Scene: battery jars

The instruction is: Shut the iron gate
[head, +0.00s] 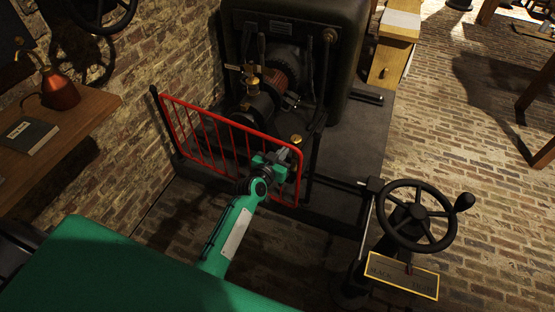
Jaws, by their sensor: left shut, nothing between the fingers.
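The red iron gate (220,127) stands upright across the front of the machine's platform, with vertical bars under a red top rail. Its left end is by a black post (164,120) near the brick wall. Its right end is close to another black post (311,165); whether they touch or are latched I cannot tell. My left gripper (284,156) is shut and empty at the top right part of the gate, partly covering it. Whether it touches the rail I cannot tell. My right gripper is not in view.
The dark machine (275,85) fills the platform behind the gate. A black handwheel (416,215) with a brass-edged plate (401,275) stands at the right front. A wooden shelf (85,130) juts out at left, with a book (30,135) and a copper can (60,90).

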